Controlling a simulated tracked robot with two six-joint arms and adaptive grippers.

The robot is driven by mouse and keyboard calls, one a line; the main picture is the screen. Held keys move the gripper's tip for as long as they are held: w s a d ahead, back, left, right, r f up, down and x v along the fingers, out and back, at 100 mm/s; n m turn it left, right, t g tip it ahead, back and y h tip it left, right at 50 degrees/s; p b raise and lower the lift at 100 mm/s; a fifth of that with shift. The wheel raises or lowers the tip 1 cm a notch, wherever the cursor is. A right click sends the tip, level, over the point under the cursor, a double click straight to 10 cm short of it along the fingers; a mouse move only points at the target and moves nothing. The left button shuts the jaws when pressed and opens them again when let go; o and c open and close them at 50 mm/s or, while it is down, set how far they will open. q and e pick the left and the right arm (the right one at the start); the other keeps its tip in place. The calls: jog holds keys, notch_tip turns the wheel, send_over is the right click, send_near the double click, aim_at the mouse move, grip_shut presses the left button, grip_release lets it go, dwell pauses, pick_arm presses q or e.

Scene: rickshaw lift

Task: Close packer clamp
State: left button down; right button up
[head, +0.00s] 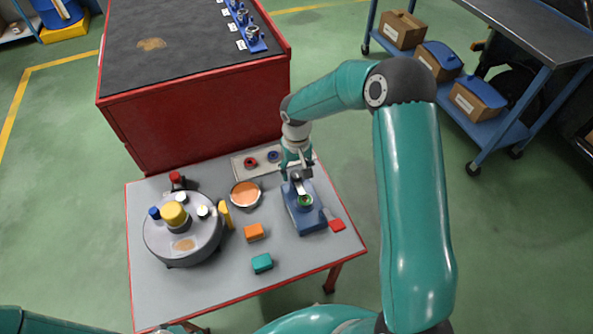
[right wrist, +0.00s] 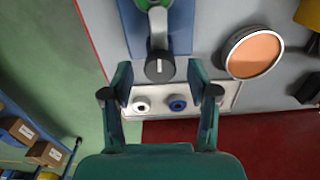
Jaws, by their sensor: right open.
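The packer clamp (head: 303,207) has a blue base on the right side of the grey table, with a green ring on it. In the right wrist view the blue base (right wrist: 181,28) shows at the top, and a grey lever ends in a dark round knob (right wrist: 160,68). My right gripper (head: 297,175) is over the clamp's far end. In the right wrist view its open fingers (right wrist: 159,72) lie either side of the knob; I cannot tell whether they touch it. Part of my left arm shows at the bottom left; its fingers cannot be made out.
A grey round turntable (head: 157,240) with coloured knobs stands left on the table. An orange-filled dish (head: 246,194), orange block (head: 254,232), teal block (head: 262,263) and red piece (head: 337,225) lie around. A light plate (head: 240,168) with two rings lies behind. A red cabinet (head: 200,115) borders the table.

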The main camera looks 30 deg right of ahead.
aim_at(296, 173)
jog(key=shift+f, duration=0.35)
jog(key=shift+c, duration=0.4)
grip_shut()
jog(key=shift+n+b, duration=0.3)
jog(key=shift+b, duration=0.1)
jog(key=shift+o, duration=0.4)
grip_release()
notch_tip(296, 173, up, 12)
